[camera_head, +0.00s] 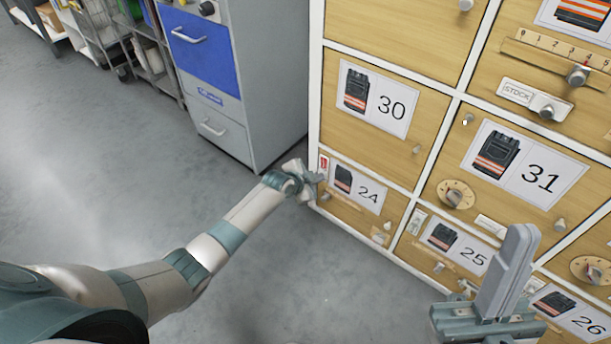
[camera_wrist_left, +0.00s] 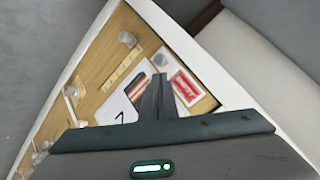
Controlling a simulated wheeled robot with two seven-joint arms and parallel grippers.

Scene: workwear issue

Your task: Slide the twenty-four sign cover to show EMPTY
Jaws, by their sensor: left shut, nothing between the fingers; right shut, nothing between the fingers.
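The twenty-four door (camera_head: 345,212) is low at the cabinet's left edge, with a label (camera_head: 357,188) reading 24. Its small sign (camera_head: 323,163) shows red and white at the door's upper left. In the left wrist view the sign has a red panel (camera_wrist_left: 187,88) beside a white part (camera_wrist_left: 165,62); its lettering is unreadable. My left gripper (camera_head: 318,178) is shut and empty, just below the sign in the head view. In the left wrist view its fingertips (camera_wrist_left: 160,80) overlap the sign's edge; I cannot tell whether they touch. My right gripper (camera_head: 520,232) is shut and empty, in front of the lower doors.
Doors labelled 30 (camera_head: 378,101), 31 (camera_head: 524,168) and 25 (camera_head: 458,246) surround door 24, with protruding knobs and dials. A grey cabinet with a blue drawer (camera_head: 202,50) stands to the left. The floor (camera_head: 90,170) at left is clear.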

